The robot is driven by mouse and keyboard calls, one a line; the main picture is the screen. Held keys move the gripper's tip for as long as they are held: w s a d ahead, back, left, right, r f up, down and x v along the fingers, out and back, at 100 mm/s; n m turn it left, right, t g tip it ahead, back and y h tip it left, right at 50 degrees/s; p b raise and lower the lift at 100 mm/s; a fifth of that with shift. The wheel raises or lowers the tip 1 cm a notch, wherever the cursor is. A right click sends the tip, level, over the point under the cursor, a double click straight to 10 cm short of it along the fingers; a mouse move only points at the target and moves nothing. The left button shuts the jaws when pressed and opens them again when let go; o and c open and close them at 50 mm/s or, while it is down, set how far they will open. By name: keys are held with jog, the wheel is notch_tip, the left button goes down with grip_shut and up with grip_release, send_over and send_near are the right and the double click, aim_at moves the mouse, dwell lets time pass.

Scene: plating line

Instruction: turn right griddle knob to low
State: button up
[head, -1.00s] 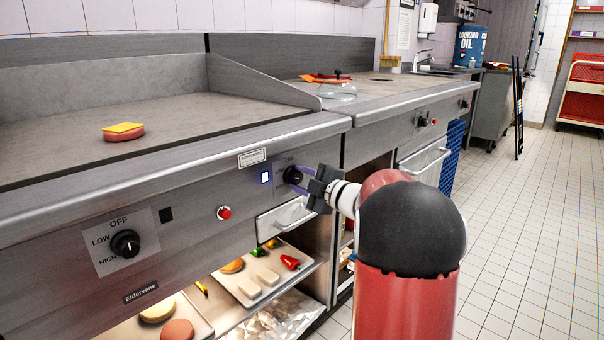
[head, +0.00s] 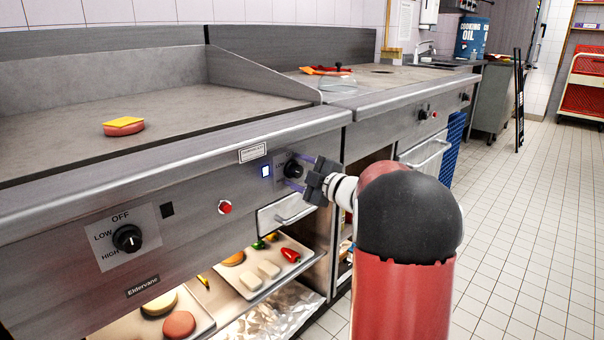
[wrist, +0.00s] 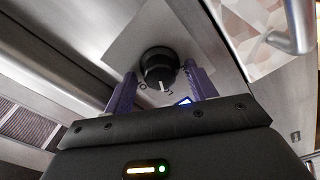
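The right griddle knob (head: 294,168) is black and round, on the steel front panel right of a lit blue-white display (head: 265,171). My gripper (head: 299,172) is at this knob, one purple finger above and one below it in the head view. In the wrist view the knob (wrist: 159,68) sits just beyond and between the two spread fingers (wrist: 162,88), with gaps on both sides. Its white pointer mark points toward the gripper body. The setting labels around it are mostly hidden or unreadable.
A left griddle knob (head: 127,238), marked OFF, LOW and HIGH, and a red button (head: 225,207) are on the same panel. A drawer handle (head: 294,217) juts out below my gripper. A patty with cheese (head: 123,127) lies on the griddle. The tiled floor at right is clear.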

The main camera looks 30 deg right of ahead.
jog(key=shift+s+d+f, duration=0.1)
jog(key=shift+s+d, duration=0.05)
jog(key=shift+s+d, duration=0.15)
jog(key=shift+s, duration=0.15)
jog(key=v, duration=0.7)
jog(key=shift+b, duration=0.4)
jog(key=s+a+r+m+h, duration=0.4)
jog(key=m+h, duration=0.5)
jog(key=m, duration=0.1)
jog(key=s+a+f+m+g+y, duration=0.1)
jog(key=s+a+f+m+g, duration=0.1)
jog(key=s, duration=0.6)
jog(key=s+a+f+m+g+y, duration=0.1)
jog(key=s+a+f+m+g, duration=0.1)
jog(key=s+a+f+g, duration=0.3)
jog(key=s+a+f+m+g, duration=0.2)
jog(key=s+a+f+g, duration=0.2)
jog(key=s+a, duration=0.5)
notch_tip(320, 180, down, 3)
jog(key=s, duration=0.2)
jog(key=shift+s+a+y, duration=0.25)
jog(key=shift+a+y, duration=0.15)
